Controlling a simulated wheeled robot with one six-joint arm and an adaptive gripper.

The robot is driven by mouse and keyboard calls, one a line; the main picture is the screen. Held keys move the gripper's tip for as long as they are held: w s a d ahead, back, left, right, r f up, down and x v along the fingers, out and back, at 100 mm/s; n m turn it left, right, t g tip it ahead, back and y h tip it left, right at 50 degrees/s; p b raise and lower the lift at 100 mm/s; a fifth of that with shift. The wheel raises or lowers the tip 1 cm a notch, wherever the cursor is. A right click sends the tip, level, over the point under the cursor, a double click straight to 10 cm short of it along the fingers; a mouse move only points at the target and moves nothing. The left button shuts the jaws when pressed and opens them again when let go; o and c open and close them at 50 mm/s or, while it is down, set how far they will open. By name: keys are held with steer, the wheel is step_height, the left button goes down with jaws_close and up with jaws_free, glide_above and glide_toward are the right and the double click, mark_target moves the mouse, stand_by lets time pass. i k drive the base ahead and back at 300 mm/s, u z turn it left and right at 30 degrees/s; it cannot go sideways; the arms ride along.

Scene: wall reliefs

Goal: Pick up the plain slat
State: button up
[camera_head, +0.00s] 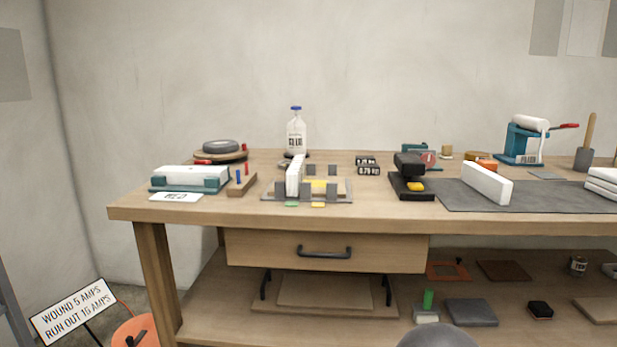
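Several white bar-like pieces show, and I cannot tell for sure which is the plain slat. A white slat (294,176) stands on edge in a grey slotted rack (268,196) on the workbench. A thicker white bar (487,184) stands on its long edge on a dark grey mat (450,203) to the right. Another white bar (190,175) lies in a teal holder (215,185) at the left. Stacked white pieces (603,182) sit at the right edge, partly cut off. My gripper is not in view.
A bottle with a blue cap (297,135), a black device (411,180) and a teal press (522,145) stand on the wooden bench (380,213). A drawer (325,251) and a cluttered lower shelf are below. A sign (73,312) stands at the lower left.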

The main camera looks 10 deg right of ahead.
mark_target(497, 188)
steer(key=z, duration=0.45)
steer(key=k, duration=1.1)
steer(key=z, duration=1.4)
steer(key=i, duration=1.05)
steer(key=u, duration=0.75)
steer(key=i, duration=0.65)
steer(key=u, duration=0.6)
